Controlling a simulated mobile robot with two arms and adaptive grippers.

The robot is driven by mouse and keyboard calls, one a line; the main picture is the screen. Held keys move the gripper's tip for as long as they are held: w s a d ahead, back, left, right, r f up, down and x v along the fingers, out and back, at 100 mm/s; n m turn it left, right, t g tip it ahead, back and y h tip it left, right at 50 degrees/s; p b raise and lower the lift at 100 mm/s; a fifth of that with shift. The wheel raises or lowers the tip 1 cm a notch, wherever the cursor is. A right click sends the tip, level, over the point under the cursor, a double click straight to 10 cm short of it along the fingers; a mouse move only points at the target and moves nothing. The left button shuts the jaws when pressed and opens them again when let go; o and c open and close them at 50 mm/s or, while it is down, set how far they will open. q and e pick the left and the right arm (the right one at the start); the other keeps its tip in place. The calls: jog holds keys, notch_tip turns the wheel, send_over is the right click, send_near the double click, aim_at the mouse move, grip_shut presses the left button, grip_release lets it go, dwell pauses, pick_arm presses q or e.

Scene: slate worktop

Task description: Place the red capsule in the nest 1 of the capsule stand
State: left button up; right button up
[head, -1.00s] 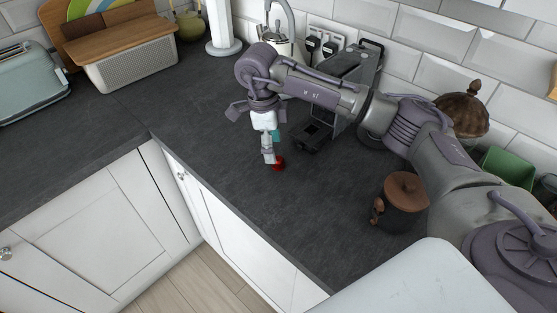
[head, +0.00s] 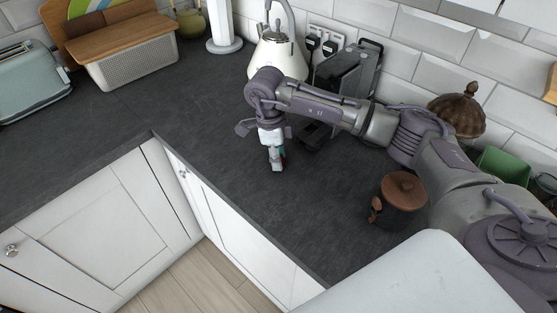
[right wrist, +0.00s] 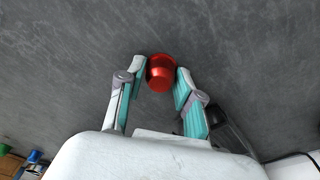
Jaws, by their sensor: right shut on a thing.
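The red capsule (right wrist: 160,74) is between the fingertips of my right gripper (right wrist: 160,78) in the right wrist view, with grey worktop behind it. The right gripper is shut on it. In the head view the right gripper (head: 277,166) points down close over the worktop, and the capsule is almost wholly hidden behind the fingers. I cannot tell whether the capsule still touches the worktop. I cannot make out the capsule stand or its nest 1 in either view. My left gripper is not in view.
A black coffee machine (head: 347,75) and a cream kettle (head: 278,52) stand behind the right gripper. A dark pot with a copper lid (head: 403,188) is to the right. The slate worktop (head: 190,108) is clear to the left. Its front edge is near.

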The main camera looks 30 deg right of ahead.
jog(key=shift+r+b, duration=0.3)
jog(key=shift+r, duration=0.25)
notch_tip(320, 180, up, 3)
jog(key=shift+w+f+b, duration=0.1)
jog(key=shift+f+b, duration=0.1)
jog(key=shift+b, duration=0.35)
jog(key=s+d+r+b, duration=0.1)
jog(key=s+r, duration=0.3)
jog(key=s, duration=0.2)
jog(key=s+r+b, duration=0.1)
jog(key=s+r, duration=0.2)
jog(key=s, duration=0.3)
jog(key=a+f+n+t, duration=0.1)
jog(key=a+n, duration=0.3)
jog(key=n, duration=0.8)
jog(key=a+f+n+t+y, duration=0.1)
jog(key=a+n, duration=0.2)
jog(key=n, duration=1)
jog(key=shift+w+a+f, duration=0.2)
jog(key=shift+w+a, duration=0.05)
jog(key=shift+a, duration=0.1)
